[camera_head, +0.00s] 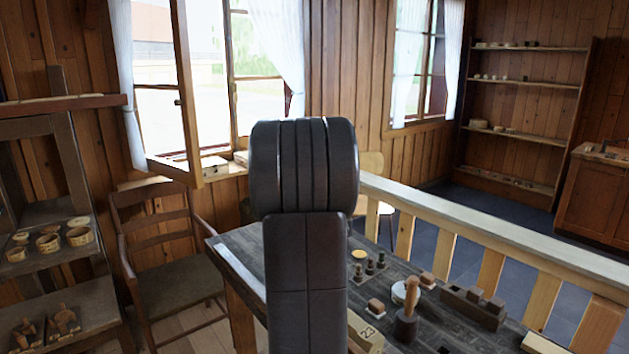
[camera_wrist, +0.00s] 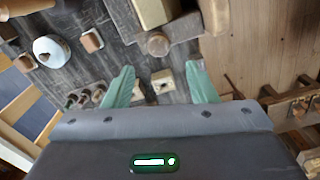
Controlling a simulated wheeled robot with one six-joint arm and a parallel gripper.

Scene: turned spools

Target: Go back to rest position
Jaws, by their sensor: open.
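My gripper (camera_wrist: 161,82) shows in the wrist view as two pale green fingers set wide apart. It is open and holds nothing. A small pale block (camera_wrist: 163,79) appears between the fingertips, beyond them on the dark table; I cannot tell the gap. In the head view my dark arm stands upright in the middle and hides part of the table (camera_head: 240,262); my gripper is not visible there.
The table carries a wooden mallet-like tool (camera_head: 406,318), a numbered block (camera_head: 366,335), several dark spools and a rack (camera_head: 473,306). A chair (camera_head: 165,250) and shelf (camera_head: 60,262) stand left. A railing (camera_head: 480,227) runs right.

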